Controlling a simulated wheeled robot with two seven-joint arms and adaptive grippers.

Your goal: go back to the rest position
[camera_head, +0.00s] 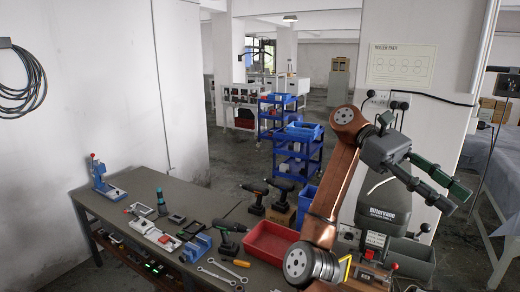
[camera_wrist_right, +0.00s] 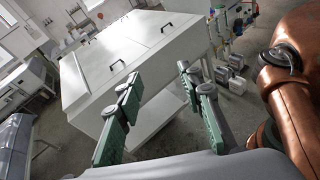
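My right gripper (camera_head: 455,198) is raised in the air at the right of the head view, in front of the grey machine and above the table's height. Its copper arm rises from the bottom of the view and bends over to the right. In the right wrist view the gripper's two green-and-grey fingers (camera_wrist_right: 159,78) stand well apart with nothing between them. My left gripper and arm do not show in either view.
A work table (camera_head: 170,190) at the lower left carries a red tray (camera_head: 270,242), power drills (camera_head: 229,238), wrenches and a blue vise (camera_head: 196,247). The grey machine (camera_head: 385,205) stands behind my arm. A white cabinet (camera_wrist_right: 125,60) fills much of the wrist view.

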